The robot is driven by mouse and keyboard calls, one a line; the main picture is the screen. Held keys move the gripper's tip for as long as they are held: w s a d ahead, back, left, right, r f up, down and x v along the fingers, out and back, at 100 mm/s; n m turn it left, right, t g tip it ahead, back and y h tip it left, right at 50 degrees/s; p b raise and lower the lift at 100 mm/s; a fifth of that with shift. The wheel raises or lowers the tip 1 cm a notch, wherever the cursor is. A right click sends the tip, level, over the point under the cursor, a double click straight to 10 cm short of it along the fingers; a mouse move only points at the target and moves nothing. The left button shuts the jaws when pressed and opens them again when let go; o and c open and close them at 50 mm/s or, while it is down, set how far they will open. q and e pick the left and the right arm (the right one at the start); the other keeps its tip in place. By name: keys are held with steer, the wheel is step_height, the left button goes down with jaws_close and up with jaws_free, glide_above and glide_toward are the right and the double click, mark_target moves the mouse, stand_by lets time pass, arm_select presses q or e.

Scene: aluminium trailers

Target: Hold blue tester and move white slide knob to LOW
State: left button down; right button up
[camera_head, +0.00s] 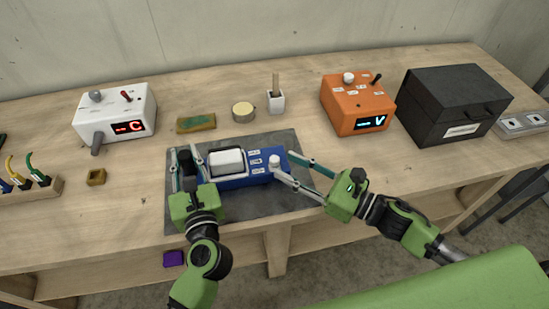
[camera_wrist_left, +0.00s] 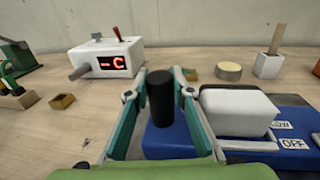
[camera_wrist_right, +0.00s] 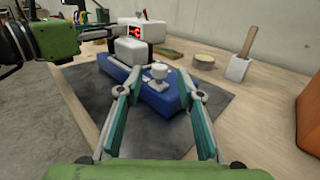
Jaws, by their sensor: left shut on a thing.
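The blue tester (camera_head: 235,181) lies on a dark grey mat, with a white block (camera_head: 227,160) and small white labels on top. One label reads OFF in the left wrist view (camera_wrist_left: 293,144). The white slide knob (camera_head: 274,160) stands near its right end, beside the labels; it also shows in the right wrist view (camera_wrist_right: 158,71). My left gripper (camera_head: 184,160) is shut on the black upright handle (camera_wrist_left: 160,98) at the tester's left end. My right gripper (camera_wrist_right: 160,93) is open at the tester's right end, its fingers spread either side of the knob, apparently not touching it.
The mat (camera_head: 290,203) has bare room in front of the tester. Behind it are a sponge (camera_head: 196,122), a round tin (camera_head: 243,111) and a white cup (camera_head: 276,102). A white box (camera_head: 113,112) stands left; an orange box (camera_head: 357,104) and black case (camera_head: 452,103) stand right.

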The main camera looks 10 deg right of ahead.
mark_target(275, 158)
steer(key=shift+x, duration=2.5)
steer(key=shift+w, duration=0.1)
jaws_close()
